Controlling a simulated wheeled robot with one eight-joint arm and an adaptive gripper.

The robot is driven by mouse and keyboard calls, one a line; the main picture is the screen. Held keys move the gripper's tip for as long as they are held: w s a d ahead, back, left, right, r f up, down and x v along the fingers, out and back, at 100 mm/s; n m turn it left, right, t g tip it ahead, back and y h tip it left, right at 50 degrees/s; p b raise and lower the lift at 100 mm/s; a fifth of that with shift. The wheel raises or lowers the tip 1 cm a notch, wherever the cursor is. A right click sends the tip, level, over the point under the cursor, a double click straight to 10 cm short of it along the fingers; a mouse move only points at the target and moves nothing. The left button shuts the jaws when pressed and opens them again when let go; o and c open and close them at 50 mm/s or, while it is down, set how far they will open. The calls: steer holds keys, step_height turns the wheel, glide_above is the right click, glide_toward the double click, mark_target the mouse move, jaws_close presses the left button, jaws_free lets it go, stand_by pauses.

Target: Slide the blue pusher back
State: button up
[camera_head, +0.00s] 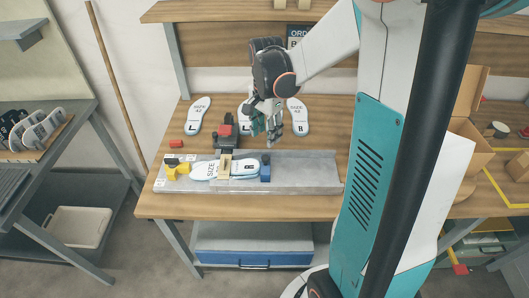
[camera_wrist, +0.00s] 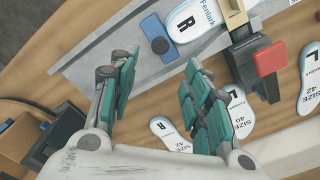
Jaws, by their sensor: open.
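The blue pusher (camera_head: 265,168) is a small block with a dark knob, standing on the grey metal fixture (camera_head: 310,178) near the heel of a white insole (camera_head: 204,171). In the wrist view the blue pusher (camera_wrist: 151,28) lies beyond the fingertips, at the upper middle, beside an insole marked R. My gripper (camera_head: 268,127) hangs above the bench, behind the pusher in the head view. In the wrist view my gripper (camera_wrist: 155,75) has its teal fingers wide apart, with nothing between them.
A dark clamp with a red block (camera_head: 227,130) stands left of my gripper. A yellow block (camera_head: 176,170) sits at the fixture's left end. Loose insoles (camera_head: 198,115) lie at the back. The fixture's right part is bare. A cardboard box (camera_head: 470,130) stands at right.

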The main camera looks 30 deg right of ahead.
mark_target(266, 157)
step_height(266, 157, down, 10)
steer(key=shift+f+b, duration=0.1)
steer(key=shift+b, duration=1.15)
jaws_close()
